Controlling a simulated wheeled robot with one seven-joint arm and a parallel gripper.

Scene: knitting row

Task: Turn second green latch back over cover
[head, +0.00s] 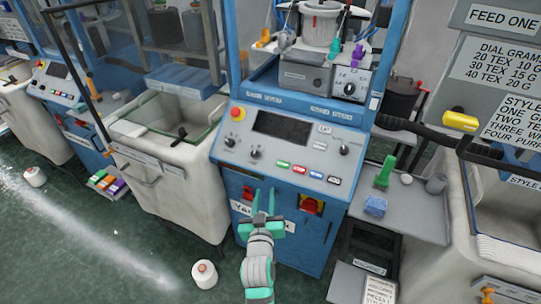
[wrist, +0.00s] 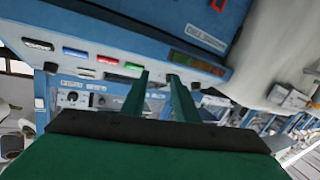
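My gripper (head: 264,197) is in front of the blue machine's lower front panel, below the control panel, fingers pointing up and away. In the wrist view its two green fingers (wrist: 158,85) stand apart with nothing between them. A small green piece (head: 335,47) shows beside a purple one (head: 357,54) on the upper grey unit of the machine. Another green upright piece (head: 385,173) stands on the grey side shelf. I cannot tell which of these is the second green latch. No cover can be made out clearly.
The control panel (head: 290,150) has coloured buttons, knobs and a dark screen. A red-and-yellow switch (head: 311,206) sits right of my gripper. A blue block (head: 375,206) lies on the side shelf (head: 425,215). A cream bin (head: 175,165) is at left.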

